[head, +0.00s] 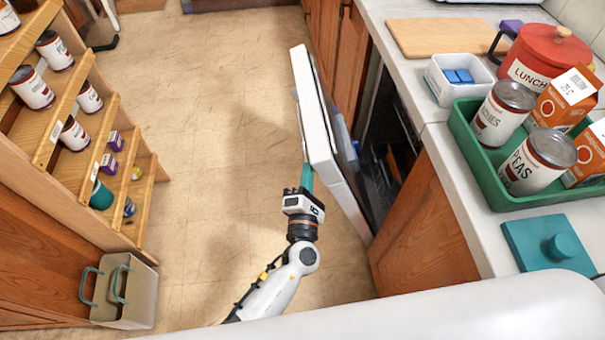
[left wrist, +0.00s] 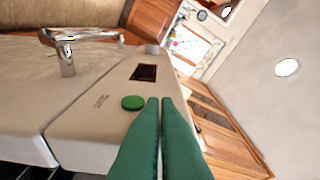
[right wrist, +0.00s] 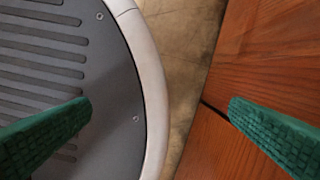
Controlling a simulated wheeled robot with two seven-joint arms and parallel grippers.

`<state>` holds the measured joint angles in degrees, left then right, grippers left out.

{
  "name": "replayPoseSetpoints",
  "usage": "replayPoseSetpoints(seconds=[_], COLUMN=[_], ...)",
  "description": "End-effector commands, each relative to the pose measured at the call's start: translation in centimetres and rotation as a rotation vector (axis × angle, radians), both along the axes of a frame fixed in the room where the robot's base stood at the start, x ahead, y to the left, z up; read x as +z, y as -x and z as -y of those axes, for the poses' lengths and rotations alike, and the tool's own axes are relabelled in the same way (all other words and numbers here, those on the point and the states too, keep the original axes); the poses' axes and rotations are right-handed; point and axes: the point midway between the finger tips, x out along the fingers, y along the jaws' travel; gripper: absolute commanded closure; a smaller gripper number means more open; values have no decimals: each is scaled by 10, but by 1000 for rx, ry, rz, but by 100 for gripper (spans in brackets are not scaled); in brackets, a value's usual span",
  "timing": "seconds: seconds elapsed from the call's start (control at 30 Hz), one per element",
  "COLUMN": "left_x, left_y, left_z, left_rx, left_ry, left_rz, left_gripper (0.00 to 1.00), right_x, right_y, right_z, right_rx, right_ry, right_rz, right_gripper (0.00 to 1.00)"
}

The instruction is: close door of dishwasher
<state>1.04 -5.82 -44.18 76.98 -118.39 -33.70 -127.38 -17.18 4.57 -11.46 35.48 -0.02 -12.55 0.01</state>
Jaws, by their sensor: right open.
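The white dishwasher door (head: 322,125) stands part open in the head view, hinged out from the dark dishwasher opening (head: 388,135) with its outer face towards the left. My left gripper (head: 307,172) is at the near lower edge of the door, its teal fingers by the outer face; I cannot tell whether they touch it. In the left wrist view its fingers (left wrist: 163,103) are together and hold nothing visible. My right gripper (right wrist: 160,105) is open and empty beside wooden cabinetry.
The counter (head: 455,175) at right holds a green tray (head: 480,160) of cans and cartons, a white bin (head: 452,95) and a red pot (head: 548,55). A wooden shelf (head: 100,165) of cans and a beige bin (head: 130,290) stand left. The floor (head: 210,130) between is clear.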

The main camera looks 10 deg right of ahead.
Motion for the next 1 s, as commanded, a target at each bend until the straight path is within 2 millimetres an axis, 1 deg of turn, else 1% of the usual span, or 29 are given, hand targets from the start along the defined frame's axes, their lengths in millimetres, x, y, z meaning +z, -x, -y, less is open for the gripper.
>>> replayPoseSetpoints(seconds=[0.03,0.1,0.57,0.67,0.77,0.87,1.0], left_x=[5,6,6,5,2,-1,-5], left_y=[0,0,0,3,13,31,61], left_z=[3,4,4,3,0,-5,-13], left_rx=[-3,-3,-2,-2,-1,-3,-1], left_ry=[3,3,2,2,0,0,0], left_rz=[4,4,5,4,2,-1,-3], left_gripper=[100,100,100,100,100,100,100], right_x=[2,2,2,2,2,3,2], right_y=[0,0,0,0,0,0,0], right_z=[0,0,0,0,0,0,0], right_rx=[0,0,-1,-1,-1,-1,-1], right_ry=[0,0,0,0,0,0,0], right_rz=[0,0,0,0,0,0,0], right_gripper=[0,0,0,0,0,0,0])
